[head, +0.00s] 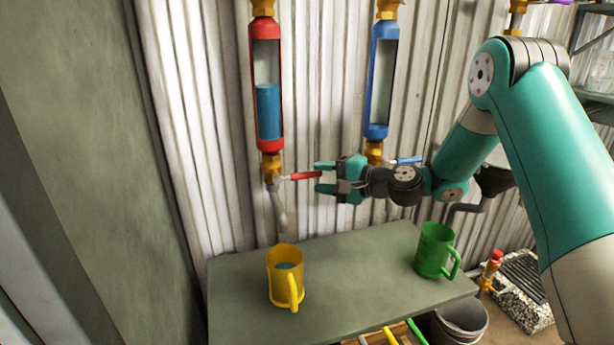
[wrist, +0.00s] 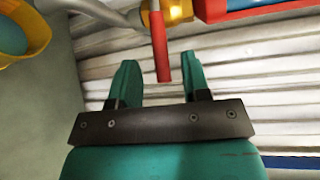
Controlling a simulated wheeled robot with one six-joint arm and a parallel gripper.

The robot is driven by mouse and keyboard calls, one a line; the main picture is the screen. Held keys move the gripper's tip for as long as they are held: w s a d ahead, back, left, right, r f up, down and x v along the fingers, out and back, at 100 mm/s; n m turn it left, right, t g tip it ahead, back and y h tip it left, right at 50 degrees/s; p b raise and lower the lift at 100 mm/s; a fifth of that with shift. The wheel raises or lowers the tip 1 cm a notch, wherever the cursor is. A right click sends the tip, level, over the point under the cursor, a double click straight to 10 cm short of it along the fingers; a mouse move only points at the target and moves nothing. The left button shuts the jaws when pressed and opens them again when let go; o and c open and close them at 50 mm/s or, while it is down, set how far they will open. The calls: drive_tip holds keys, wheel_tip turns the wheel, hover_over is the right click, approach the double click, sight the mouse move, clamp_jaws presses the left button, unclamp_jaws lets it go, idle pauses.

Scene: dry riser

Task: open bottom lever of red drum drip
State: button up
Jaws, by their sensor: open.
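The red drum drip (head: 267,85) hangs on the corrugated wall, with blue liquid showing in its window. Its bottom lever (head: 304,176) has a red handle that points right from the brass valve (head: 271,167). My gripper (head: 322,178) is open at the handle's right end. In the wrist view the red lever (wrist: 160,48) reaches down between the two teal fingers of my gripper (wrist: 160,80), with gaps on both sides. A grey spout (head: 279,212) hangs below the valve, above the yellow mug (head: 285,275), which holds some bluish liquid.
A blue drip (head: 381,80) with a blue lever (head: 407,160) hangs to the right, behind my arm. A green mug (head: 434,250) stands on the green table (head: 345,272). A grey bucket (head: 461,322) is at the lower right.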

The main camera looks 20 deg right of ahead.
sight(311, 176)
drive_tip(key=shift+x, duration=2.2)
drive_tip(key=shift+c, duration=0.3)
clamp_jaws()
